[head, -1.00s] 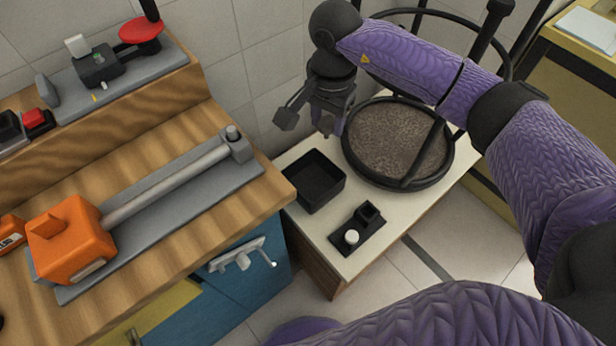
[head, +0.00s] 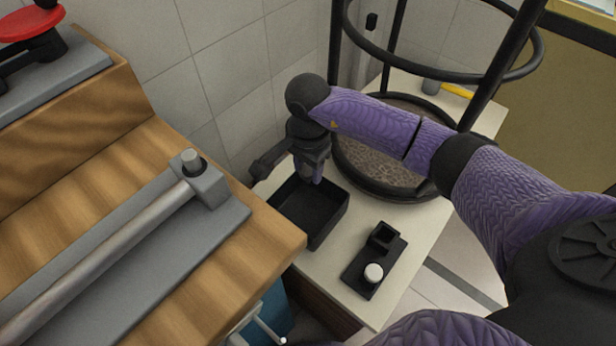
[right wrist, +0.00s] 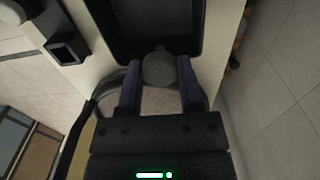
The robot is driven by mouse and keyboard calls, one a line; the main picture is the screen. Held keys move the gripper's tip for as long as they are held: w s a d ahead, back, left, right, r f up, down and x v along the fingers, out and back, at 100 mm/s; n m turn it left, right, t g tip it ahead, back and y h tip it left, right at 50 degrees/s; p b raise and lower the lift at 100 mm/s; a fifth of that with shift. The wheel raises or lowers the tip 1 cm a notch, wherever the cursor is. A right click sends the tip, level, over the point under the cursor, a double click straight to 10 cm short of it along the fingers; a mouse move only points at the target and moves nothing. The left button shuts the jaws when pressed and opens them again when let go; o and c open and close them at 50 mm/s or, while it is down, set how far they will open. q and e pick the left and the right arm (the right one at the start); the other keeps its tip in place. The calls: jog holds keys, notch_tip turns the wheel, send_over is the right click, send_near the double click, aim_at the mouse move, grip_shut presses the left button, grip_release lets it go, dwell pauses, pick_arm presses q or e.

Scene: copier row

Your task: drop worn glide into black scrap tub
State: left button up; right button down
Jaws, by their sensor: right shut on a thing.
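My right gripper (head: 314,178) hangs over the back part of the black scrap tub (head: 306,214), pointing down. In the right wrist view its purple fingers (right wrist: 158,80) are shut on a rounded dark grey piece, the worn glide (right wrist: 158,67). The tub (right wrist: 155,22) lies just beyond the piece there, and its floor looks empty. In the head view the glide is hidden or too small to make out. Whether it is below the tub's rim I cannot tell. My left gripper is not in view.
A black holder (head: 359,280) with a white round piece (head: 373,272) and an open square socket (head: 383,236) stands right of the tub on the white-topped stand (head: 410,240). A round stool-like seat (head: 370,160) with a black frame is behind. The wooden bench (head: 240,270) borders the left.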

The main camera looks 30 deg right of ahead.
jog(key=shift+f, duration=0.45)
jog(key=shift+r, duration=0.15)
jog(key=shift+c, duration=0.8)
grip_release()
notch_tip(320, 180, up, 10)
jog(key=p, duration=0.5)
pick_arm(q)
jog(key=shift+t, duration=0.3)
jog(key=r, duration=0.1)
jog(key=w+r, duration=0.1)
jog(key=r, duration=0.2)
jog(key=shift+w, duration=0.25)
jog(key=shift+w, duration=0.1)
